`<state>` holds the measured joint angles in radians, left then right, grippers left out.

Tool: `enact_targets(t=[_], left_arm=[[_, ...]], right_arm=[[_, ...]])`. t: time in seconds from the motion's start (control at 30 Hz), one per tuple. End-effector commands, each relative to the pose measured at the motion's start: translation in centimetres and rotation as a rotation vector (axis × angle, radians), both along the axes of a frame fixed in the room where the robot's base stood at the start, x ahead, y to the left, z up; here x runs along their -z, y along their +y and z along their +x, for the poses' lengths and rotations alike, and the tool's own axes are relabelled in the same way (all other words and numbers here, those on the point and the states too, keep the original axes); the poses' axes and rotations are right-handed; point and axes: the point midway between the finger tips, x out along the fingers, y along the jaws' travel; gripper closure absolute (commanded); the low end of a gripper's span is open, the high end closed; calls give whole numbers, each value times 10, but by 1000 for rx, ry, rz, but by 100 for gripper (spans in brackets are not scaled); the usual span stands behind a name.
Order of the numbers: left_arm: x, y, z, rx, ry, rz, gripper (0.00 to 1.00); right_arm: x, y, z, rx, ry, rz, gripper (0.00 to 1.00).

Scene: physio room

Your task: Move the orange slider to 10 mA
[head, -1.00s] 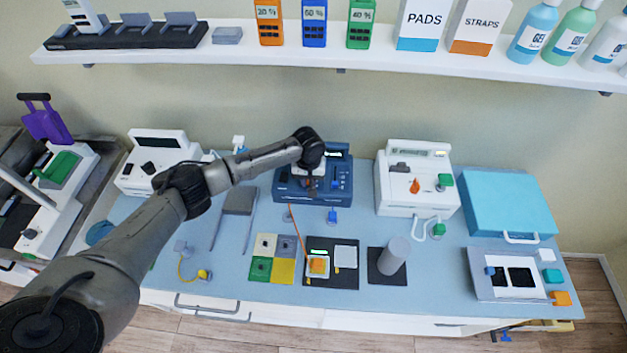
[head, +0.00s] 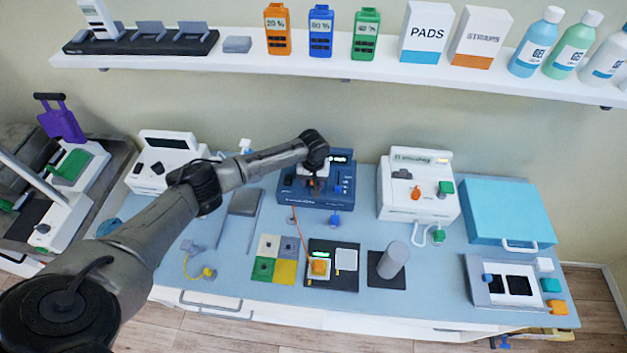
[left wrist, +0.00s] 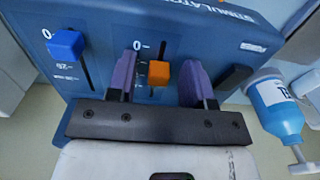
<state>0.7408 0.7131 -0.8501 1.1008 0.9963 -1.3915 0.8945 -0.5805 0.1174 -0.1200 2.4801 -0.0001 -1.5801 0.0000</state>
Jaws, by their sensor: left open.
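The dark blue stimulator (head: 298,196) stands at the back middle of the counter. In the left wrist view, its panel (left wrist: 205,50) fills the upper part. The orange slider (left wrist: 158,72) sits close below a printed 0 on its slot. My left gripper (left wrist: 158,82) is open, with one purple finger on each side of the orange slider; gaps show between the fingers and the knob. In the head view my left gripper (head: 316,184) is at the stimulator's front and mostly covers the sliders. My right gripper is in neither view.
A blue slider (left wrist: 66,43) sits near its own 0, left of the orange one. A white device (head: 412,205) stands right of the stimulator. A long shelf (head: 330,70) hangs above.

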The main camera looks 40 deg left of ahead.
Motion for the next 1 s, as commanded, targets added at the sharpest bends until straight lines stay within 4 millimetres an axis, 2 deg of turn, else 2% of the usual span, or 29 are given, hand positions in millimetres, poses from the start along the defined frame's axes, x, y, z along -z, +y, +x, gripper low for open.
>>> enact_targets(t=[0.17, 0.27, 0.7, 1.0], left_arm=[[-5, 0, 0, 0, -1, 0, 53], [-16, 1, 0, 1, -1, 0, 53], [-99, 1, 1, 0, -3, 1, 53], [-132, 0, 0, 0, -1, 0, 53]], right_arm=[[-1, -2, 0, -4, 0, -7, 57], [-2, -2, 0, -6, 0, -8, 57], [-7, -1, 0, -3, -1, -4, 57], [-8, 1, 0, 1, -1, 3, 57]])
